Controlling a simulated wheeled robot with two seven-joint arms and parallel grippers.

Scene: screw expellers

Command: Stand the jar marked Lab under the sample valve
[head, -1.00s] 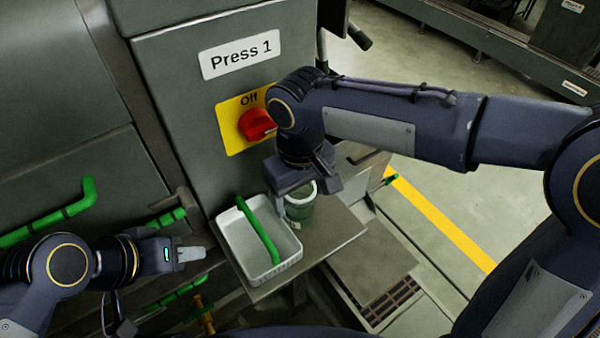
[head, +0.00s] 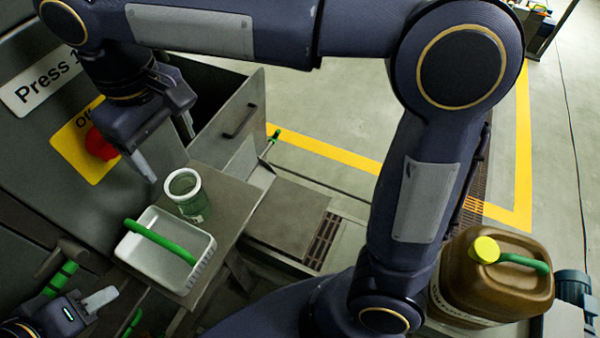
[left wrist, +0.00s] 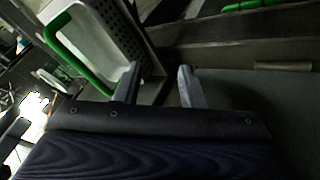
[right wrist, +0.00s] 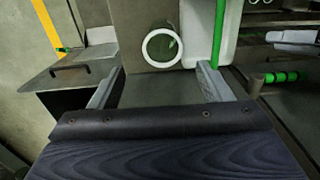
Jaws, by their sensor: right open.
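A green glass jar (head: 188,198) with a white rim stands upright on the grey ledge beside the white tray. A small pale label shows low on it, too small to read. It also shows in the right wrist view (right wrist: 162,46), ahead of the fingers. My right gripper (head: 166,146) is open and empty, above and behind the jar, apart from it. My left gripper (head: 100,299) is at the lower left, left of the tray; in the left wrist view its fingers (left wrist: 156,86) are apart and empty. I cannot tell which fitting is the sample valve.
The white tray (head: 203,272) with a green handle is on the ledge (head: 222,200). An open drawer (head: 235,130) is behind it. A red switch (head: 101,145) is on the Press 1 cabinet. Green-handled fittings (head: 60,279) are left. A brown canister (head: 495,285) is right.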

